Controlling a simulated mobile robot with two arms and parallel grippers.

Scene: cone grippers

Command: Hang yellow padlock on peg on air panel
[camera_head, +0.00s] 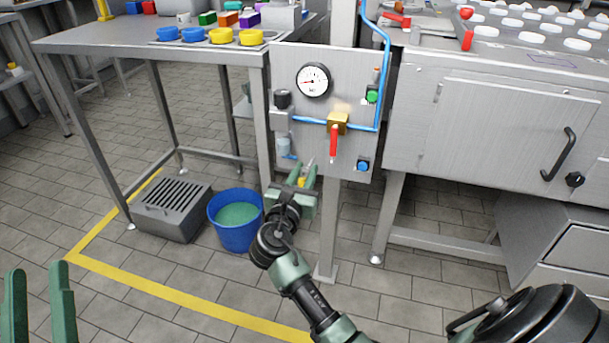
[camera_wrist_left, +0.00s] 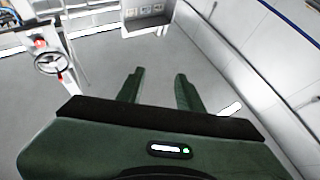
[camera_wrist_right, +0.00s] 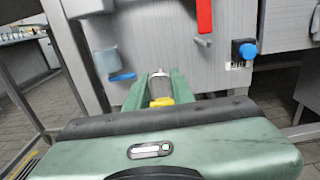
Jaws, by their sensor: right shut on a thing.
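The yellow padlock (camera_head: 301,182) is between the fingers of my right gripper (camera_head: 303,176), just in front of the lower part of the air panel (camera_head: 349,108). In the right wrist view the padlock's yellow body (camera_wrist_right: 161,102) sits between the fingers, with its grey shackle (camera_wrist_right: 159,80) pointing up toward the panel. A small grey peg (camera_wrist_right: 203,41) sticks out under the red lever, up and right of the shackle and apart from it in that picture. My left gripper (camera_head: 40,275) is open and empty at the lower left, far from the panel.
The panel carries a gauge (camera_head: 314,80), a red valve lever (camera_head: 333,142), a blue knob (camera_head: 363,165) and a filter bowl (camera_wrist_right: 107,63). A blue bucket (camera_head: 236,218) and a grated grey box (camera_head: 170,209) stand on the floor left of my right gripper.

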